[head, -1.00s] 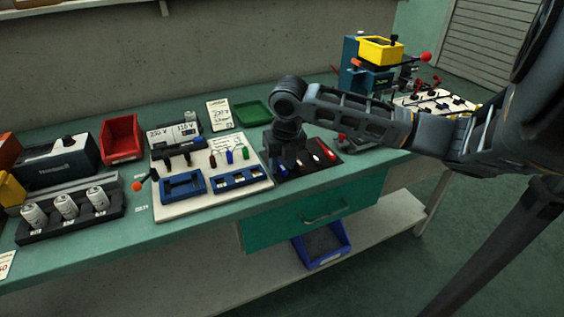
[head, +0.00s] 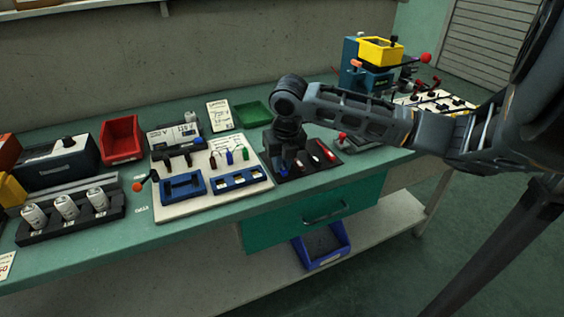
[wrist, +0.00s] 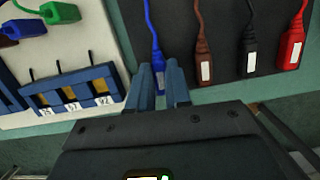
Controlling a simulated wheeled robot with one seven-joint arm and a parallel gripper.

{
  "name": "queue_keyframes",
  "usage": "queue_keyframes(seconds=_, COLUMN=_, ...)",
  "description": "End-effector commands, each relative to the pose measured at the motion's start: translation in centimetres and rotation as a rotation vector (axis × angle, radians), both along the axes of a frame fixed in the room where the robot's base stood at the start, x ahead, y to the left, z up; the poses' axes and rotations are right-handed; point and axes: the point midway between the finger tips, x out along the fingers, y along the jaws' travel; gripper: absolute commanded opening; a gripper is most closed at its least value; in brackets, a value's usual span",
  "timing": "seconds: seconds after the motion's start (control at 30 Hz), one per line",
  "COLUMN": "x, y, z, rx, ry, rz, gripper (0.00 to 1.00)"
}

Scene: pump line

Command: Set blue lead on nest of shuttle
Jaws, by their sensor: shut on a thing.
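The blue lead (wrist: 152,25) lies along the dark mat (wrist: 225,60) in the wrist view, its plug end running in between my gripper's fingers. My gripper (wrist: 160,82) is shut on that end, at the mat's near-left edge. In the head view my gripper (head: 288,168) points down at the left part of the mat (head: 325,165), and a bit of blue shows beside its fingers. A blue open frame (head: 183,186), which may be the shuttle's nest, sits on the white board left of the gripper. I cannot tell for sure which part is the nest.
Brown (wrist: 202,40), black (wrist: 249,45) and red (wrist: 293,40) leads lie right of the blue one. A blue block with labelled slots (head: 238,180) and short coloured plugs (head: 229,156) are on the white board (head: 205,210). A green tray (head: 253,113) stands behind.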

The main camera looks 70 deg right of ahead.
Motion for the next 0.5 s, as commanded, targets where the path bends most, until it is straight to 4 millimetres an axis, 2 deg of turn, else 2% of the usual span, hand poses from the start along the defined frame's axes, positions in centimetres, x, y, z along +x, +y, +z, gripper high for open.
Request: queue_keyframes(seconds=0.5, x=0.0, y=0.0, z=2.6, rx=0.000, ry=0.000, rz=0.001, gripper=0.00)
